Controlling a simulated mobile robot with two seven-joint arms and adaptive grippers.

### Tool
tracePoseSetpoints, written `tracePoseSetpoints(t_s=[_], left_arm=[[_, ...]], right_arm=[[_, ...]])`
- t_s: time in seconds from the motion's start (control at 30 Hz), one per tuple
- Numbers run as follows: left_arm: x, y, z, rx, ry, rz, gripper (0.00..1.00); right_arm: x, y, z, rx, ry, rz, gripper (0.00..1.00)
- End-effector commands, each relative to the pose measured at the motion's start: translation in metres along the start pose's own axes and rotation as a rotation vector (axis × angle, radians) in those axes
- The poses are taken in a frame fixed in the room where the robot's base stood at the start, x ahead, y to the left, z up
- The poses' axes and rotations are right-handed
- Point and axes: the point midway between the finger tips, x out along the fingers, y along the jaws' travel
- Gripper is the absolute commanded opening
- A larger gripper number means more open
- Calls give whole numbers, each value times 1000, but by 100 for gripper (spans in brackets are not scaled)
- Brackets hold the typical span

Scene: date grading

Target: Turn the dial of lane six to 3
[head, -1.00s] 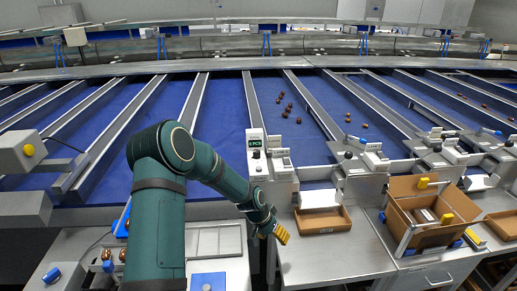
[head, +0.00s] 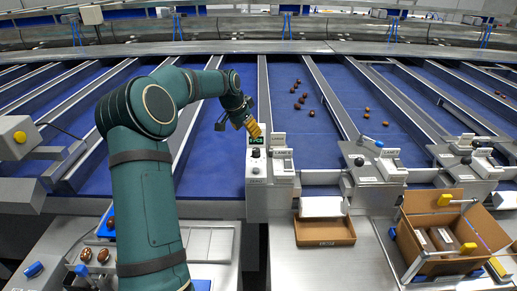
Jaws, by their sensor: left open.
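My left gripper (head: 250,126), dark with yellow at its fingertips, hangs over the top end of a white control post in the middle of the head view. It is open, with nothing seen in it. The post carries a small green-lit display (head: 256,141), partly close behind the fingertips. Below the display is a dark round dial (head: 256,153) on the post's face, with the fingertips just above it in the picture. A lane label (head: 282,152) stands on the box beside the post; its number is too small to read surely. My right gripper is out of view.
Blue lanes with grey dividers (head: 268,100) run away behind the post, with several brown dates (head: 300,92) on them. A cardboard tray (head: 325,231) and an open carton (head: 455,235) stand at the right. More lane control boxes (head: 377,165) stand further right.

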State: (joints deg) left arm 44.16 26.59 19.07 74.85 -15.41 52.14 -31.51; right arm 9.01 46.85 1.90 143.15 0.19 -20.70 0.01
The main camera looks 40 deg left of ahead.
Motion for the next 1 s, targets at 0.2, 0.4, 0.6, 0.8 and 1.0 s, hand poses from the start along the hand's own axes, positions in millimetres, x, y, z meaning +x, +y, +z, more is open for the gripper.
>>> tracePoseSetpoints(t_s=[0.2,0.4,0.6,0.8,1.0], left_arm=[[45,1,0,0,-2,3,62],[82,1,0,0,-2,3,62],[107,0,0,-1,-1,1,62],[116,0,0,0,0,0,62],[116,0,0,0,0,0,62]], right_arm=[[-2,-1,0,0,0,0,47],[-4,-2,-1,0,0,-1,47],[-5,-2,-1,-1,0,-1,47],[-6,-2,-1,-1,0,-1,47],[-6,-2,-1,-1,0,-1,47]])
